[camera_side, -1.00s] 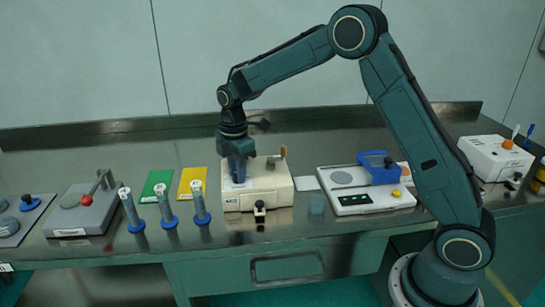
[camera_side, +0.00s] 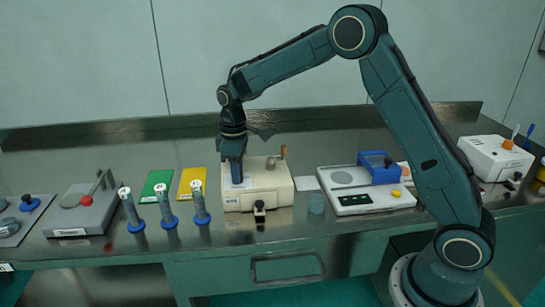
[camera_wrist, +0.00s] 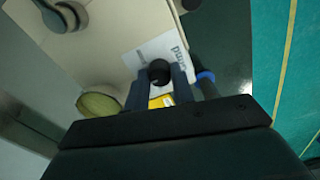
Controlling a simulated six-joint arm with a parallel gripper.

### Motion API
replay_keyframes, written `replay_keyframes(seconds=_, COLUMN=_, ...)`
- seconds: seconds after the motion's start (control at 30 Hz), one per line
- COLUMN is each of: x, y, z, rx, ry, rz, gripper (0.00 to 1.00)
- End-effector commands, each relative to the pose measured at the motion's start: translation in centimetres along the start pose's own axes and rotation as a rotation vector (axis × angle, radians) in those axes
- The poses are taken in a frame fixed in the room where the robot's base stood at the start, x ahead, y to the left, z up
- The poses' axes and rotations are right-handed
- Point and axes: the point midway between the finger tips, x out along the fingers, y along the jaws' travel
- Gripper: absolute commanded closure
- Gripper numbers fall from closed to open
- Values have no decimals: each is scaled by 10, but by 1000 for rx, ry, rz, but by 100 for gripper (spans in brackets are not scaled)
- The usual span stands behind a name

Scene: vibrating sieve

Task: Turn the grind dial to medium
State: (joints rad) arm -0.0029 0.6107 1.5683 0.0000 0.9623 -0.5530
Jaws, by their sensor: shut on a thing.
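The cream grinder (camera_side: 265,190) stands at the middle of the bench in the side view. In the wrist view its pale top (camera_wrist: 110,40) carries a white label with partly readable print (camera_wrist: 165,50). The grind dial, a small dark round knob (camera_wrist: 159,72), shows between my fingertips beside that label. My gripper (camera_side: 237,182) points straight down over the left part of the grinder's top. It also shows in the wrist view (camera_wrist: 160,84), shut on the dial. In the side view my gripper hides the dial, and I cannot read its setting.
Several tubes with blue bases (camera_side: 168,222) stand left of the grinder, with green (camera_side: 157,184) and yellow (camera_side: 190,181) cards behind. A white scale (camera_side: 345,200) with a blue box stands to the right. A grey device (camera_side: 80,217) is farther left.

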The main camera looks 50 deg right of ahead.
Motion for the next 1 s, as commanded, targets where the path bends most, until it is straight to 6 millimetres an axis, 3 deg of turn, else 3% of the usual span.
replay_keyframes(seconds=0.53, x=0, y=0, z=0, rx=34, ry=-1, rz=0, gripper=98)
replay_keyframes(seconds=0.57, x=0, y=0, z=0, rx=34, ry=-1, rz=0, gripper=70)
replay_keyframes(seconds=0.63, x=0, y=0, z=0, rx=34, ry=-1, rz=0, gripper=56)
replay_keyframes(seconds=1.0, x=-1, y=0, z=0, rx=33, ry=0, rz=0, gripper=54)
